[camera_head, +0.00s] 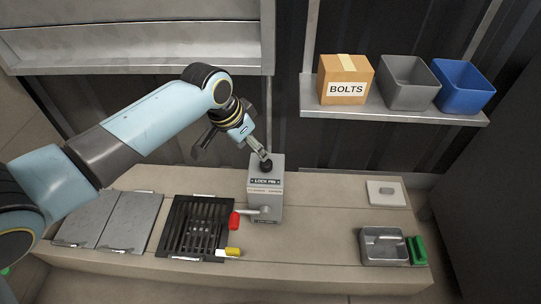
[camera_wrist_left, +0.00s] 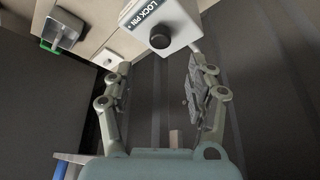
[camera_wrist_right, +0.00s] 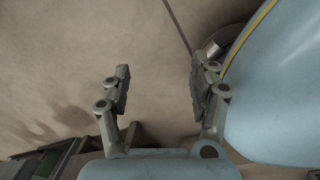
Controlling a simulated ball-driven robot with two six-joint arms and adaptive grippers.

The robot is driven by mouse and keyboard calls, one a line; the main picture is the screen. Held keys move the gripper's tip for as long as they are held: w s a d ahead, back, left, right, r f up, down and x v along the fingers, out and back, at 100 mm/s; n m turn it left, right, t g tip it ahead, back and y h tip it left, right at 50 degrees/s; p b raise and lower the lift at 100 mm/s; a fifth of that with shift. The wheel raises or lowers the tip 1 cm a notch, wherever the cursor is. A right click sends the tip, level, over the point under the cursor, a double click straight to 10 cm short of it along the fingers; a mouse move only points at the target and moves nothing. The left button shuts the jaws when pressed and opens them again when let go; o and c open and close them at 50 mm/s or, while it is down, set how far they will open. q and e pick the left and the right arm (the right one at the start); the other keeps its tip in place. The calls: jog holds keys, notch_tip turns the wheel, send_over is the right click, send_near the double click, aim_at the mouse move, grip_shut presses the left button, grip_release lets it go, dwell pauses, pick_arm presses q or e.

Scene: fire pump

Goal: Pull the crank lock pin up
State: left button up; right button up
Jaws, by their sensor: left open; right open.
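The lock pin is a dark round knob on top of a grey box (camera_head: 265,205) labelled LOCK PIN, which stands on the bench. In the left wrist view the black knob (camera_wrist_left: 161,37) shows at the upper middle, on the box's pale top (camera_wrist_left: 182,18). My left gripper (camera_head: 265,160) is at the top of the box in the head view, its fingers by the knob. In the left wrist view its fingers are spread and empty, with the knob beyond the tips. My right gripper (camera_wrist_right: 158,80) is open and empty. A crank with a red handle (camera_head: 234,220) sits at the box's front.
A black slotted tray (camera_head: 180,228) with a yellow-handled tool (camera_head: 233,252) lies left of the box, beside grey panels (camera_head: 128,222). A metal tray (camera_head: 384,258), green block (camera_head: 416,250) and white plate (camera_head: 386,200) lie right. A shelf (camera_head: 400,114) holds a BOLTS carton (camera_head: 345,80) and two bins.

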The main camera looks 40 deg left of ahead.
aim_at(265, 164)
pick_arm(q)
jog(key=b+x, duration=0.3)
jog(key=x, duration=0.3)
jog(key=shift+s, duration=0.1)
jog(key=b+x, duration=0.2)
jog(key=x, duration=0.2)
jog(key=shift+a, duration=0.1)
pick_arm(e)
jog(key=w+a+r, duration=0.3)
jog(key=w+r, duration=0.6)
jog(key=w, duration=0.3)
jog(key=shift+w+a+r, duration=0.25)
jog(key=shift+w+a, duration=0.05)
pick_arm(q)
jog(key=shift+f, duration=0.1)
grip_shut()
